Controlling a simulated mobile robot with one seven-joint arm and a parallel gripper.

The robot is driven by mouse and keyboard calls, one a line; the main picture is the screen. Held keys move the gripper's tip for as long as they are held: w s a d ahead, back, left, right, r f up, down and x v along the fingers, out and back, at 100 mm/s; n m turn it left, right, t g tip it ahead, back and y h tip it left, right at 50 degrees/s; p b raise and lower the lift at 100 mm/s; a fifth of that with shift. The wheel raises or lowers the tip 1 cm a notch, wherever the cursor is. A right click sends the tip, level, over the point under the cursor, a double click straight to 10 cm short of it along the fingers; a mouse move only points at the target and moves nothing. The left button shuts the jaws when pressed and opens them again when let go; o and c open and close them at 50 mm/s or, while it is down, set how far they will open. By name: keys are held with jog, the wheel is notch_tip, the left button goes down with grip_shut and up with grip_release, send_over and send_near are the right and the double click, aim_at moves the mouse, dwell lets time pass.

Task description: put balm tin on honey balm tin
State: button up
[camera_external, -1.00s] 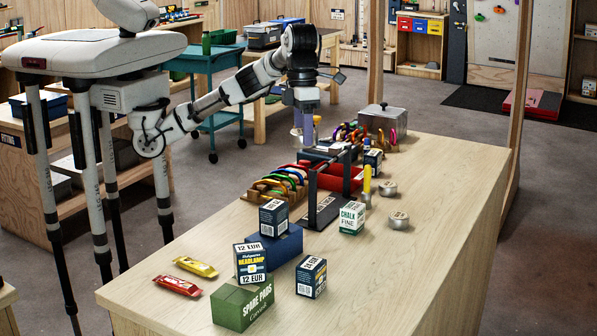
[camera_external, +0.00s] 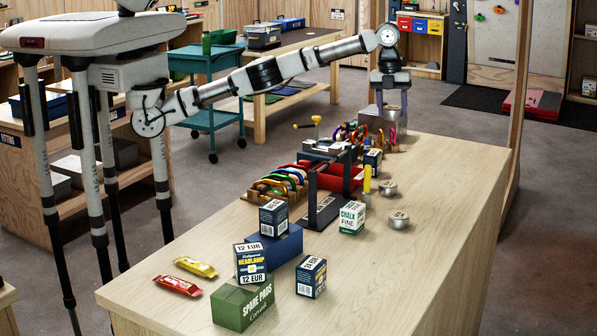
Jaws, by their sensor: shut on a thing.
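Two round silver tins stand on the right part of the wooden table. One tin (camera_external: 388,188) is farther back, and the other tin (camera_external: 398,220) is nearer, with a pale label on its lid. Their print is too small to tell which is honey balm. My gripper (camera_external: 391,124) points down at the far end of the table, by the grey metal box and well behind both tins. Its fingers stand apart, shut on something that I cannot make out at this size.
The grey metal box (camera_external: 371,116) is partly hidden by my gripper. Carabiner racks (camera_external: 280,182), a red bin (camera_external: 340,178), a dark upright stand (camera_external: 312,190) and a chalk box (camera_external: 352,218) line the table's left and middle.

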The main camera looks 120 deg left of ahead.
send_over(389, 183)
jog(key=f, duration=1.5)
jog(key=shift+s+d+f, duration=0.1)
jog(key=shift+d, duration=0.1)
jog(key=shift+f+p, duration=0.8)
jog(key=shift+f, duration=1.55)
jog(key=shift+f, duration=0.1)
jog(key=o, duration=1)
jog(key=r+b, duration=0.1)
jog(key=r, duration=0.3)
jog(key=r+b, duration=0.1)
jog(key=r, duration=0.3)
jog(key=s+r+b, duration=0.1)
jog(key=r, duration=0.3)
jog(key=shift+d+r, duration=0.1)
jog(key=shift+r, duration=0.05)
